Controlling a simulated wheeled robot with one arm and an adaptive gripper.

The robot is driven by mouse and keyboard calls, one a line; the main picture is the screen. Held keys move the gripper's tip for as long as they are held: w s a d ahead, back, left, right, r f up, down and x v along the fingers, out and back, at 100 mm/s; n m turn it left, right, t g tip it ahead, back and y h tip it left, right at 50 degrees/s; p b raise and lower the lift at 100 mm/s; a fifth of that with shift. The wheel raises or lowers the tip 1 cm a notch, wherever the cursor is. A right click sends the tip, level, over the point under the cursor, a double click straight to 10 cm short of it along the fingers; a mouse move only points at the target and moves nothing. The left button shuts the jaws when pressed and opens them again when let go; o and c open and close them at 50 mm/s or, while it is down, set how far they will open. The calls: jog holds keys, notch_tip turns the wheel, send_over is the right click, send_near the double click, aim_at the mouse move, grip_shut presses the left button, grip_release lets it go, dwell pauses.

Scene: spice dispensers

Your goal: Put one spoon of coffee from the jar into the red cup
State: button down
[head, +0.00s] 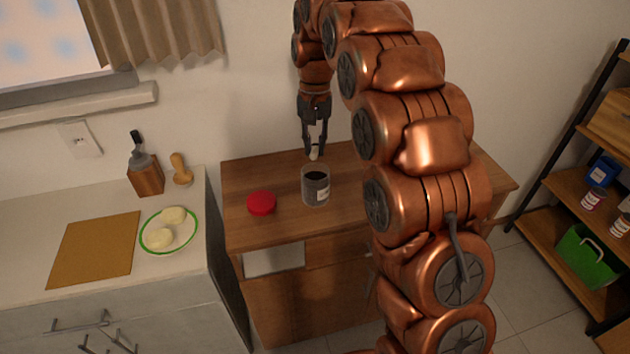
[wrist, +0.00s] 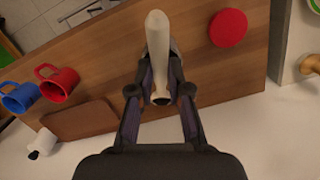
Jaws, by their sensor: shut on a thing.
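My gripper (head: 315,147) is shut on a pale beige spoon and points down at the wooden table, just behind the jar in the head view. In the wrist view the spoon (wrist: 157,45) lies between the fingers. The glass jar (head: 316,188) has a label, an open top and dark contents. I cannot make it out clearly in the wrist view. The red cup (wrist: 57,82) stands at the left in the wrist view; in the head view it does not show, and my arm covers that part of the table. Whether the spoon holds coffee cannot be told.
A round red lid (head: 261,203) lies left of the jar. A blue cup (wrist: 20,97) stands beside the red cup, near a brown board (wrist: 80,121) and a small white container (wrist: 40,142). A plate (head: 169,230) sits on the left counter. A shelf stands at right.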

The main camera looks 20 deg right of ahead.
jog(key=shift+f, duration=0.15)
jog(key=t+b, duration=0.1)
jog(key=b, duration=0.1)
jog(key=t+b, duration=0.1)
jog(key=b, duration=0.1)
jog(key=shift+r+t+h, duration=0.3)
jog(key=shift+h, duration=0.1)
jog(key=shift+r+t+b, duration=0.15)
jog(key=shift+t+b, duration=0.15)
jog(key=shift+b, duration=0.15)
jog(key=shift+r, duration=0.1)
jog(key=shift+r+t+h+b, duration=0.3)
jog(key=shift+r+t+b, duration=0.1)
jog(key=shift+b, duration=0.1)
jog(key=shift+d, duration=0.1)
